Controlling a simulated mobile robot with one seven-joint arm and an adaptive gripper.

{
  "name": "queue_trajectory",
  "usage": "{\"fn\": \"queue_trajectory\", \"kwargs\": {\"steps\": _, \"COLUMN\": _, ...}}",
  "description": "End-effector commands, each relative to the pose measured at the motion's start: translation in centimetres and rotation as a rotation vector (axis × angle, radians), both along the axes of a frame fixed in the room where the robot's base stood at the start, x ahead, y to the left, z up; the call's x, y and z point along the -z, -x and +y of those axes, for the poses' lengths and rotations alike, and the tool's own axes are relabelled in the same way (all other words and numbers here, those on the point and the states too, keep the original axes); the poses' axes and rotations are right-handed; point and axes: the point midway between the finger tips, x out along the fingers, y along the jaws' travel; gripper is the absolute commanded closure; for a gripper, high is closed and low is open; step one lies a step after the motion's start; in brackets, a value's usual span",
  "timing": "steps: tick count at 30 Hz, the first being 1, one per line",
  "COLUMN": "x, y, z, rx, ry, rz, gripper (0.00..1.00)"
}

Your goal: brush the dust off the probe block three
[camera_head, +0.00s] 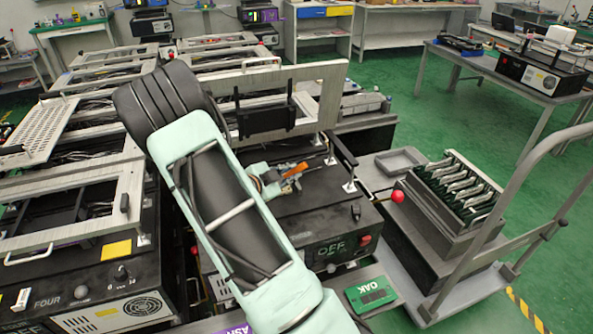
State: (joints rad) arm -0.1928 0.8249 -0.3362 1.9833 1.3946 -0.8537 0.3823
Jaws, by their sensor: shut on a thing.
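My mint and black arm crosses the middle of the head view and hides much of the fixture behind it. My gripper (283,178) shows only in part at the arm's right edge, low over the black fixture top. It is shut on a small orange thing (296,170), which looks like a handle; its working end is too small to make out. The black fixture (337,210) has an OFF display and a raised frame with a black plate (265,118). Its number label is hidden, and I cannot make out a probe block or dust.
A fixture marked FOUR (75,298) stands at the left. A green OAK card (371,294) lies in front. A red ball-ended lever (397,196) sticks out beside the rack.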

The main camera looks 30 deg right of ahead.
Motion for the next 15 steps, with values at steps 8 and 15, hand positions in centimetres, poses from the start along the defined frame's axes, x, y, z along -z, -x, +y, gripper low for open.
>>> {"fn": "queue_trajectory", "kwargs": {"steps": 8, "x": -0.1, "y": 0.0, "z": 0.1, "rx": 0.001, "ry": 0.001, "rz": 0.000, "gripper": 1.00}}
{"fn": "queue_trajectory", "kwargs": {"steps": 15, "x": -1.7, "y": 0.0, "z": 0.0, "rx": 0.002, "ry": 0.001, "rz": -0.001, "gripper": 1.00}}
